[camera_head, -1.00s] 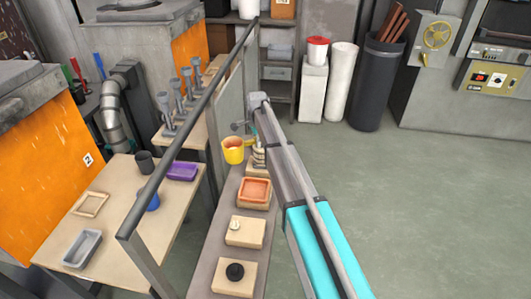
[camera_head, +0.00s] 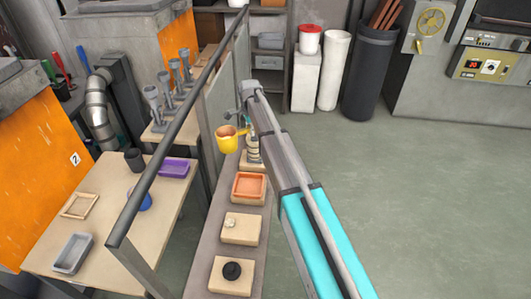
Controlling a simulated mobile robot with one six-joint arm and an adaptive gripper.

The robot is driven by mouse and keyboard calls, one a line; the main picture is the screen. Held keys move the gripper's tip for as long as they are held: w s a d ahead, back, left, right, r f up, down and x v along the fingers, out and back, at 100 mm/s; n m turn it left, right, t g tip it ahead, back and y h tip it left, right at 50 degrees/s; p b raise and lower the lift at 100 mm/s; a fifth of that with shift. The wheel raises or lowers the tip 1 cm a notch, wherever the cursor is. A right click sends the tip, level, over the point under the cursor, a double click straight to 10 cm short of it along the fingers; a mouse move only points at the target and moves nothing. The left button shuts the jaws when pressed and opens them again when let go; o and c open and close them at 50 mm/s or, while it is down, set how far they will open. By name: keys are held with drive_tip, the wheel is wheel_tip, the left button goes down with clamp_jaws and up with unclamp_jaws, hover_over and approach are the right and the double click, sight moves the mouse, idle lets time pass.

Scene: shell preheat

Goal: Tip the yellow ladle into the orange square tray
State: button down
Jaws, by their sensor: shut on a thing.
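The yellow ladle (camera_head: 227,141) is a small cup with an orange-looking inside, at the centre of the head view, beyond the orange square tray. It looks close to upright, its opening showing. My gripper (camera_head: 240,123) is at the ladle's right side, shut on it; the exact grip is small and partly hidden by my arm. The orange square tray (camera_head: 249,186) sits on a pale wooden block on the narrow bench, nearer to the camera and slightly right of the ladle. The ladle is not over the tray.
A stacked ringed object (camera_head: 253,152) stands behind the tray, partly behind my arm. Blocks with a pale piece (camera_head: 230,222) and a black knob (camera_head: 232,270) stand in front. A dark rail (camera_head: 180,123) runs along the bench's left. Open floor lies right.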

drive_tip(key=shift+f+b, duration=0.5)
drive_tip(key=w+d+f+b, duration=0.2)
drive_tip(key=d+f+b, duration=0.1)
drive_tip(key=f+b, duration=0.5)
drive_tip(key=w+d+f+b, duration=0.2)
drive_tip(key=d+f+b, duration=0.1)
drive_tip(key=f+b, duration=0.5)
drive_tip(key=shift+m, duration=0.3)
drive_tip(key=shift+f, duration=0.3)
wheel_tip(320, 180, down, 4)
drive_tip(key=t+b, duration=0.2)
drive_tip(key=b, duration=0.2)
drive_tip(key=shift+w+y+b, duration=0.15)
drive_tip(key=shift+y+b, duration=0.25)
idle(0.5)
